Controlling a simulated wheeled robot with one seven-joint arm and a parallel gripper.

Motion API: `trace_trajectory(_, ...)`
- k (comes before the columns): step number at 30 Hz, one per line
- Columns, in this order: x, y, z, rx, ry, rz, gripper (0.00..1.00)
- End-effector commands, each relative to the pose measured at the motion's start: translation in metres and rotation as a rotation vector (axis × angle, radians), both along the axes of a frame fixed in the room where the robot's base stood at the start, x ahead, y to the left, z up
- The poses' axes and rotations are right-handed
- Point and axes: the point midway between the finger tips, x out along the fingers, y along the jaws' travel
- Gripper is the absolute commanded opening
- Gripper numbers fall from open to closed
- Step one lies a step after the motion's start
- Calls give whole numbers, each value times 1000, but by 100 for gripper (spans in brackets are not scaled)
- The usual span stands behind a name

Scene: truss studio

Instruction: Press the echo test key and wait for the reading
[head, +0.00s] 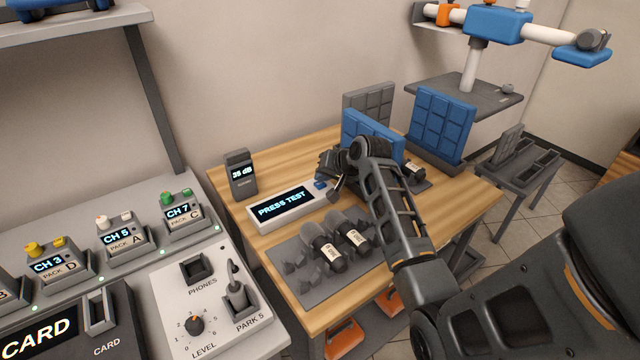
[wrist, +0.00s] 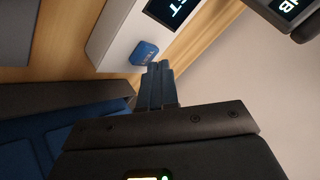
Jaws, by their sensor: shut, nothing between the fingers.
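The echo test box (head: 290,209) is a long white unit on the wooden table, and its display reads "PRESS TEST". A blue key (head: 321,185) sits at its right end. In the wrist view the blue key (wrist: 143,53) shows on the end of the white box (wrist: 112,30), just beyond my fingertips. My gripper (wrist: 157,68) is shut and empty, its tips close to the key. Whether they touch it I cannot tell. In the head view my gripper (head: 338,188) is right of the key, partly hidden by my arm.
A grey mat (head: 310,285) with microphones lies in front. Blue padded panels (head: 443,125) stand at the right and back. A console (head: 215,285) with packs is at the left.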

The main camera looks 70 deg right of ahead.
Motion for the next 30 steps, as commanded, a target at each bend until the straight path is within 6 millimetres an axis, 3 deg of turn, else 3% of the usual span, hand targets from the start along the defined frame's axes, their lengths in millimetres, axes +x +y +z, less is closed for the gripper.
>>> trace_trajectory(30, 0, 0, -7, -1, 0, -1, 0)
